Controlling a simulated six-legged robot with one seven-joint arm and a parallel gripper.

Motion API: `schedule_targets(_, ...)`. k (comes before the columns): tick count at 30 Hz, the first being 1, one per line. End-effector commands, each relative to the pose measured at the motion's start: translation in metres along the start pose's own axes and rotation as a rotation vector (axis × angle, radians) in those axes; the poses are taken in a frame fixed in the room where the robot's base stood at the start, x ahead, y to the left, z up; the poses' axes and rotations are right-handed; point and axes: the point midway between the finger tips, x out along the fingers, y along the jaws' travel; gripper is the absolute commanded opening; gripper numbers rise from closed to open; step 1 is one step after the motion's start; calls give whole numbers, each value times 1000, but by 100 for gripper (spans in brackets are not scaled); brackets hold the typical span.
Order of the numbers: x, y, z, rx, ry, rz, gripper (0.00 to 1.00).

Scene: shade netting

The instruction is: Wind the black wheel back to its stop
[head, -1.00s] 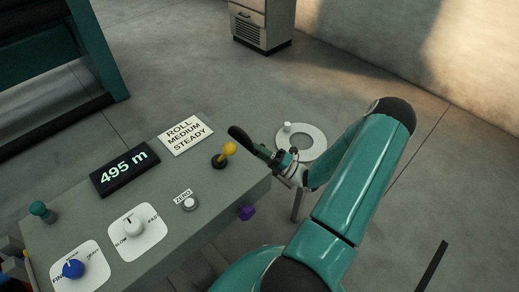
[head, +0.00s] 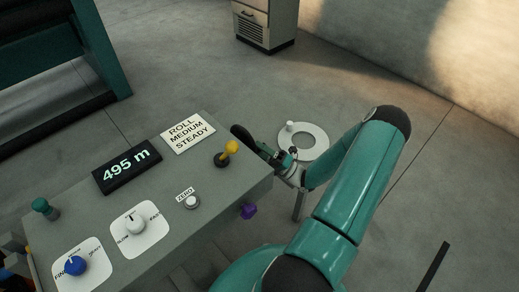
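A black rounded shape (head: 242,135) shows edge-on at the console's far right edge. It looks like the black wheel, but most of it is hidden by the console and my gripper, so its turn and its stop cannot be seen. My gripper (head: 276,158) is at the near right end of this shape, close against the console's side. The fingers are small, dark and overlapped there. I cannot tell whether they are open or shut, or whether they touch the wheel.
The grey console (head: 215,222) carries a display (head: 127,167) reading 495 m, a sign (head: 188,133) reading ROLL MEDIUM STEADY, a yellow-knobbed lever (head: 229,148), a ZERO button (head: 191,202) and dials. A purple knob (head: 249,211) is on its side. A white ring (head: 317,140) stands behind my gripper.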

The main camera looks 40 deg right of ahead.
Motion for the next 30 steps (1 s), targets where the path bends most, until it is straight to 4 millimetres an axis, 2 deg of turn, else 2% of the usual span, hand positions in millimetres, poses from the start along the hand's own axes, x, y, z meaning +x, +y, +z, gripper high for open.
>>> schedule_targets(7, -2, 0, 0, 0, 0, 0, 41)
schedule_targets(11, -14, 0, 0, 0, -2, -2, 41)
schedule_targets(24, -106, 0, 0, 0, -3, -1, 41)
schedule_targets(30, -133, 0, 0, 0, -1, -1, 41)
